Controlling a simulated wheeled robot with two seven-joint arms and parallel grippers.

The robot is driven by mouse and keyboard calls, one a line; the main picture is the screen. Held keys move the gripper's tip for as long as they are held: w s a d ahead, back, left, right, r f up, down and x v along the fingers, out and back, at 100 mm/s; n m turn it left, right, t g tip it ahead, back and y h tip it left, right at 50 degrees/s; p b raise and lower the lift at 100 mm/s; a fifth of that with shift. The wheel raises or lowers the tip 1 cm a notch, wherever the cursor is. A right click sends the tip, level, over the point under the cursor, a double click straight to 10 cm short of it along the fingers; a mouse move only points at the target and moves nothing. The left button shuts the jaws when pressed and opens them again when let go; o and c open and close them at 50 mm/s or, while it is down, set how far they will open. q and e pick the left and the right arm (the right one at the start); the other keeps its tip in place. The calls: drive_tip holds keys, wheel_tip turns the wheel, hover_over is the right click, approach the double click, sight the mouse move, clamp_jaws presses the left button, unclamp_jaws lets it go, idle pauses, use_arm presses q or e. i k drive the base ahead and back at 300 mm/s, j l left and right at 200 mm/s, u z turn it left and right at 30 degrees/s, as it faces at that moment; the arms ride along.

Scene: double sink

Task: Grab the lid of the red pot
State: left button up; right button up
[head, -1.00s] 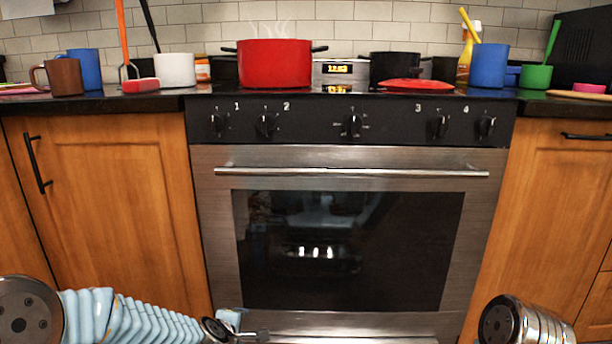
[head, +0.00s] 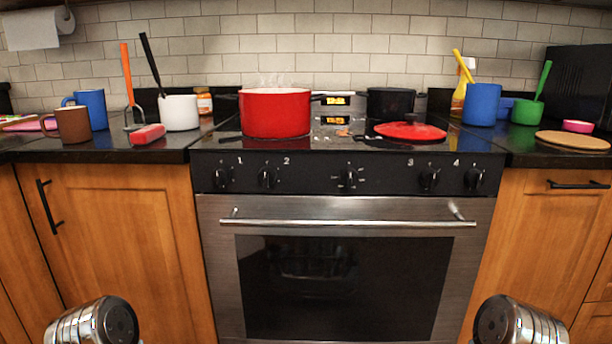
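The red lid (head: 411,131) lies flat on the right front part of the black stovetop, with its small knob upward. The red pot (head: 275,115) stands uncovered on the left part of the stove, with faint steam above it. Only rounded metal parts of my arms show at the bottom left and bottom right of the head view, well below and in front of the stove. Neither gripper is in view.
A black pot (head: 390,102) stands behind the lid. A blue container (head: 482,104), a green cup (head: 526,111) and a round wooden board (head: 572,140) are to the right. A white container (head: 180,112) and mugs stand left. The oven handle (head: 347,223) sticks out in front.

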sight(411, 131)
drive_tip(key=l+z, duration=0.3)
drive_tip(key=l, duration=0.45)
drive_tip(key=i+l+z, duration=0.1)
drive_tip(key=l+z, duration=0.2)
drive_tip(key=l, duration=0.5)
